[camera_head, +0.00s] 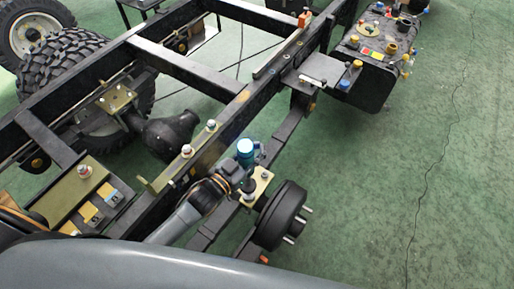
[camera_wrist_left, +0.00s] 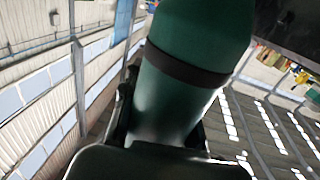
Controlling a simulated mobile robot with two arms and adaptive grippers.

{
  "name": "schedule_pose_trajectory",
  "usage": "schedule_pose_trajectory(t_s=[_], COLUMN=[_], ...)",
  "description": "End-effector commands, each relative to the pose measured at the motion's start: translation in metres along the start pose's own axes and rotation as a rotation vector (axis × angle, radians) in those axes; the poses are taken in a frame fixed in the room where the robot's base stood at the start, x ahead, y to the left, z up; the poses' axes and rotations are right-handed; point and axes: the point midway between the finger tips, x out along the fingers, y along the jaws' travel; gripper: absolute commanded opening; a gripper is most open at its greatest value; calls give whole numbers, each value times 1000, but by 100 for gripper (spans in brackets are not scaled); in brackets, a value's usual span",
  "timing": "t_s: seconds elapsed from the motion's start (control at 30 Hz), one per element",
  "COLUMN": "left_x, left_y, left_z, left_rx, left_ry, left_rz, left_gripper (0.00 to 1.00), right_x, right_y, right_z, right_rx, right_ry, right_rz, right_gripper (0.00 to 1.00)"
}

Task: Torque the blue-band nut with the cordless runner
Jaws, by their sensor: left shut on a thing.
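My left gripper (camera_head: 240,168) is shut on the cordless runner (camera_head: 245,149), whose round teal-blue end points up. It is over the gold plate (camera_head: 256,192) beside the black hub. In the left wrist view the runner (camera_wrist_left: 178,95) shows as a large teal body with a dark ring, between the fingers of my left gripper (camera_wrist_left: 160,128). The gold plate carries several small nuts or studs (camera_head: 265,176). I cannot make out a blue band on any of them; the gripper and runner hide part of the plate. My right gripper is not in view.
The black chassis rail (camera_head: 225,122) runs diagonally close to my left arm. A black hub with studs (camera_head: 280,216) stands just right of the plate. A dark tank (camera_head: 368,75) with colored caps is at upper right. Green floor (camera_head: 440,190) is clear at right.

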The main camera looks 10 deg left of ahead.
Motion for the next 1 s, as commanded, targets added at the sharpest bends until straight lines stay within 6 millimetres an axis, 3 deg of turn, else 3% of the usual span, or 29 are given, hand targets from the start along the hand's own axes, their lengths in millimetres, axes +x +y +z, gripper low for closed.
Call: schedule_pose_trajectory(t_s=[1.0], left_x=[-2], left_y=[1], left_z=[4], left_rx=[-4], left_ry=[-16], left_rz=[0], left_gripper=[0], right_x=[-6], right_y=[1], right_z=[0], right_rx=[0], right_ry=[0], right_rz=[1], right_gripper=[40])
